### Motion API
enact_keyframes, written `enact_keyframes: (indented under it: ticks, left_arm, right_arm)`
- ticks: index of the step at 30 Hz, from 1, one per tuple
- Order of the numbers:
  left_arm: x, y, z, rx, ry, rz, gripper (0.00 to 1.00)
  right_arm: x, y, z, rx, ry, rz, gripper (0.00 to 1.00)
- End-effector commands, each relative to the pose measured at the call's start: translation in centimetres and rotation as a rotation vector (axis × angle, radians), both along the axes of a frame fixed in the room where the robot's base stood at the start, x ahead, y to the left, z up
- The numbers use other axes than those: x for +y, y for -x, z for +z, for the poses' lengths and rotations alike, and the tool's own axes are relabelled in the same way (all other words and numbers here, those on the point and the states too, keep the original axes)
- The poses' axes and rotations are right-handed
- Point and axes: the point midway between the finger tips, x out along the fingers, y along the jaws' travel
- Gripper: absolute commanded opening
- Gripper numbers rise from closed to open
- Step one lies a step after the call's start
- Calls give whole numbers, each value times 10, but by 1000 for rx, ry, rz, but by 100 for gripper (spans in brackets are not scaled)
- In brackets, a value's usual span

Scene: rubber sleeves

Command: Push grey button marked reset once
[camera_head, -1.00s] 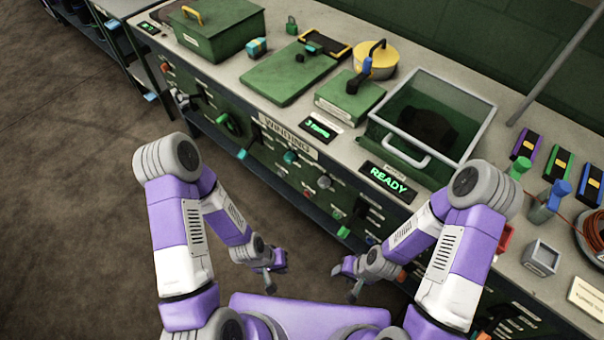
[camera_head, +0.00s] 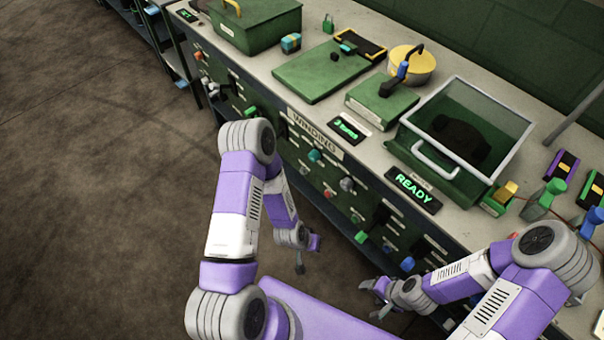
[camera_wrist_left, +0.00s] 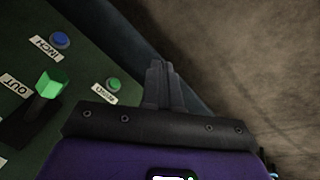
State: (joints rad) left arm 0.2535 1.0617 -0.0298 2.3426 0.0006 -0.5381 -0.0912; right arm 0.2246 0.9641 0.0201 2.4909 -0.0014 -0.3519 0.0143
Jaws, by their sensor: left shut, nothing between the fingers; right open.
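The front panel of the bench, under the WINDING label (camera_head: 316,134), carries several small coloured controls. One greyish round control (camera_head: 347,184) sits there; its marking is too small to read, so I cannot tell whether it is the reset button. My left gripper (camera_head: 299,266) is shut and empty, low in front of the panel. In the left wrist view its closed fingers (camera_wrist_left: 160,68) point past the panel edge. That view shows a blue button marked INCH (camera_wrist_left: 59,40), a green button (camera_wrist_left: 114,84) and a green lever (camera_wrist_left: 50,84). My right gripper (camera_head: 374,298) is open and empty, low beside the bench.
The bench top holds a glass-lidded green box (camera_head: 500,120), a READY display (camera_head: 412,188), a yellow round pot (camera_head: 420,66) and a green case (camera_head: 255,30). Knobs and levers stick out from the bench front. Open floor (camera_head: 90,200) lies left.

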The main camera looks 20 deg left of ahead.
Motion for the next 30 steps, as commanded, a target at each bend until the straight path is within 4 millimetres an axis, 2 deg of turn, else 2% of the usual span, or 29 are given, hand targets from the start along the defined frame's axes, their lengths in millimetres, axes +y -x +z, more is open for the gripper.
enact_keyframes:
  ticks: [1,5,7,9,12,15,21,30]
  left_arm:
    - [17,-22,-24,-73,-52,11,0]
    - [73,-82,-67,-302,-242,12,0]
    - [108,-110,-86,-430,-373,1,0]
    - [142,-135,-101,-560,-520,-19,0]
    - [184,-160,-110,-729,-736,-57,0]
    - [209,-172,-109,-852,-904,-92,0]
    - [227,-180,-102,-968,-1068,-125,0]
    - [228,-181,-99,-976,-1079,-127,0]
  right_arm:
    - [0,0,-9,0,0,0,61]
    - [0,0,-23,0,0,-1,61]
    - [0,0,-32,0,0,-1,61]
    - [0,0,-40,0,0,-1,61]
    - [0,0,-51,0,0,-1,61]
    - [0,0,-58,0,0,-1,61]
    - [0,0,-63,0,0,0,61]
    - [0,0,-62,0,0,0,61]
